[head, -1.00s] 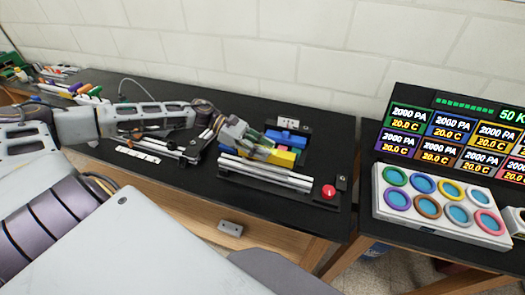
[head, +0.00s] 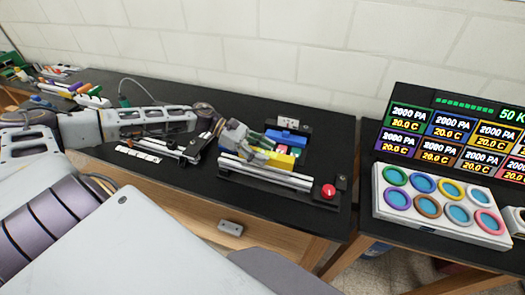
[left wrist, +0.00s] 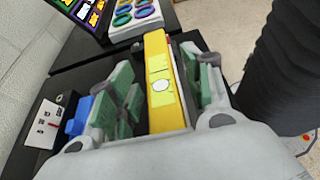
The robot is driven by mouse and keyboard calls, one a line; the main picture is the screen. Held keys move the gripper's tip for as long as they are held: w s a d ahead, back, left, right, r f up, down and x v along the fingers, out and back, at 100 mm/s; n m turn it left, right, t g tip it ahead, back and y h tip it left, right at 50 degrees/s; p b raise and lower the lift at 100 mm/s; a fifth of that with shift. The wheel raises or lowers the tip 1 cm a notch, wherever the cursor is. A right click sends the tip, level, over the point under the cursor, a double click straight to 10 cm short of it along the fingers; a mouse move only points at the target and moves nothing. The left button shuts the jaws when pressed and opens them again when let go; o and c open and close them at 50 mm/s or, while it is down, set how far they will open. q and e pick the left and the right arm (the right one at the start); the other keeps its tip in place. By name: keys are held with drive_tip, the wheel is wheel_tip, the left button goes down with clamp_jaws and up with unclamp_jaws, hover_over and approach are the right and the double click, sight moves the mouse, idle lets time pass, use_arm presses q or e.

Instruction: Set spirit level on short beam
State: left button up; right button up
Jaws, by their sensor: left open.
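The yellow spirit level (head: 282,160) lies along the back side of the silver extrusion beams (head: 262,174) in the head view. I cannot tell whether it rests on a beam or which one is the short beam. My left gripper (head: 262,146) is over the level's left part. In the left wrist view the level (left wrist: 160,90) runs lengthwise between the open green-padded fingers of my left gripper (left wrist: 165,80), with a gap showing on its left. Its underside is hidden. My right gripper is not in view.
A blue block (head: 286,137) and a white socket plate (head: 289,123) stand behind the level. A red button (head: 328,191) is at the beams' right end. A panel of coloured rings (head: 437,203) lies on the right table. The black table in front of the beams is narrow.

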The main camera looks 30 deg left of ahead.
sight(267, 153)
use_arm(q)
drive_tip(key=shift+r, duration=0.1)
drive_tip(key=shift+a, duration=0.1)
drive_tip(key=shift+v, duration=1.45)
drive_tip(key=shift+p+v, duration=0.65)
drive_tip(key=shift+v, duration=3.8)
